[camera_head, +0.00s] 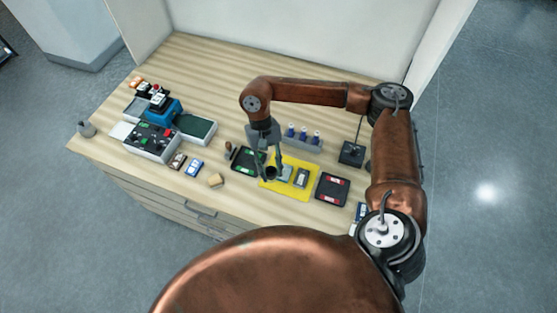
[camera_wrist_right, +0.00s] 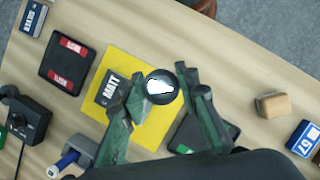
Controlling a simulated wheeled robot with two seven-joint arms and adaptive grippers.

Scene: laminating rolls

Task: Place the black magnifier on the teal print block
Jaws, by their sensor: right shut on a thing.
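The black magnifier (camera_wrist_right: 161,86) is a small round dark piece with a bright white top, held between the fingertips of my right gripper (camera_wrist_right: 163,84). In the head view the magnifier (camera_head: 271,173) shows dark at the tips of the right gripper (camera_head: 272,168), over the left part of the yellow mat (camera_head: 290,192). The pale teal print block (camera_head: 286,174) lies on the mat just right of the magnifier. I cannot tell the gap in height between them. In the wrist view the teal block is largely hidden by a finger. My left gripper is not in view.
A grey block marked MATT (camera_head: 302,178) lies right of the teal block. A red-labelled black tray (camera_head: 332,189) and a green-labelled one (camera_head: 242,160) flank the mat. A wooden block (camera_head: 216,180) lies front left.

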